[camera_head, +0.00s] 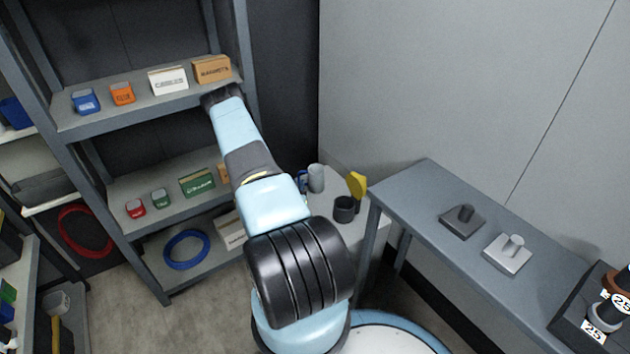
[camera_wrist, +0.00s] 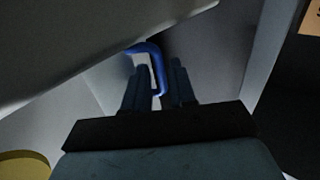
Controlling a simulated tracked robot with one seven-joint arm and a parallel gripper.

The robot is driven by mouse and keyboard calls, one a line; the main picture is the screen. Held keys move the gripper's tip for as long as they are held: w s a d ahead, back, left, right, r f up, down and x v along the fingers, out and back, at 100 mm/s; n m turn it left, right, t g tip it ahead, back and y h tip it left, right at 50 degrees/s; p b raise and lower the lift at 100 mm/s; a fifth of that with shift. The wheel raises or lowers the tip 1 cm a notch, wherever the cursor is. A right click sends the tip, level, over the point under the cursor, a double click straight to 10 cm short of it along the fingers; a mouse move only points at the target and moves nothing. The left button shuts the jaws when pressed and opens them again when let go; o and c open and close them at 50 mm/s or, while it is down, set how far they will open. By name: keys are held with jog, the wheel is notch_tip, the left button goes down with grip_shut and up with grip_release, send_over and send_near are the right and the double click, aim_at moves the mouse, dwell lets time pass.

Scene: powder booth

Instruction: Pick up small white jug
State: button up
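In the wrist view, a curved blue handle (camera_wrist: 157,62) shows between the two fingers of my gripper (camera_wrist: 158,68). A pale surface beside it may be the white jug's body; its outline is dark and unclear. The fingers stand apart on either side of the handle, with gaps visible. In the head view, a small blue item (camera_head: 302,182) sits at the edge of my arm, beside a pale grey-white cup-like vessel (camera_head: 316,178) on a light table. I cannot tell which of these is the jug. My gripper is not clearly visible in the head view.
A dark cup (camera_head: 344,209) and a yellow item (camera_head: 357,184) stand right of the pale vessel. A metal shelf (camera_head: 130,118) with boxes and cans is at left. A grey bench (camera_head: 425,190) with two small blocks is at right.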

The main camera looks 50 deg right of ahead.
aim_at(299, 180)
jog(key=x, duration=0.5)
jog(key=shift+s+d+r, duration=0.1)
jog(key=shift+s+r, duration=0.05)
jog(key=shift+r, duration=0.05)
grip_shut()
